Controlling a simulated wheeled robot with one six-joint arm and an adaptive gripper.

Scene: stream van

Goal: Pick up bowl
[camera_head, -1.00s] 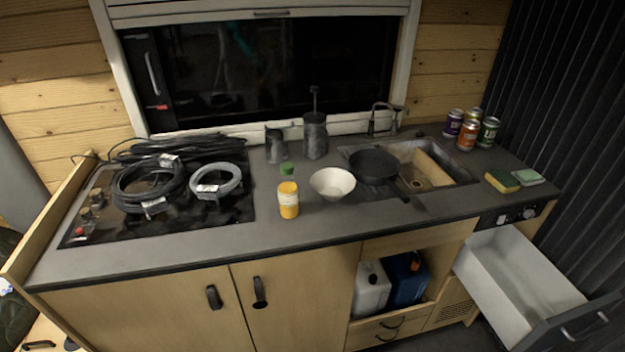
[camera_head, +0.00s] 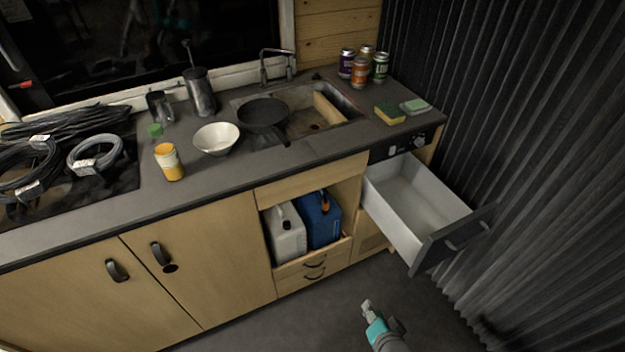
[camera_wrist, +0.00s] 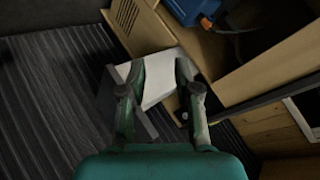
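The bowl (camera_head: 217,139) is white and round and stands upright on the dark counter (camera_head: 330,148) in the head view, left of the black pan. It looks empty. My gripper (camera_head: 367,306) is low at the bottom of the head view, in front of the cabinet and well away from the bowl. In the wrist view my gripper (camera_wrist: 160,67) has its two fingers spread apart with nothing held between them. The bowl does not show in the wrist view.
A yellow jar (camera_head: 169,162) stands left of the bowl, and the black pan (camera_head: 263,114) sits close on its right by the sink. A drawer (camera_head: 418,205) stands pulled out at the right. Cans (camera_head: 359,72) and sponges are farther right. The counter front by the bowl is clear.

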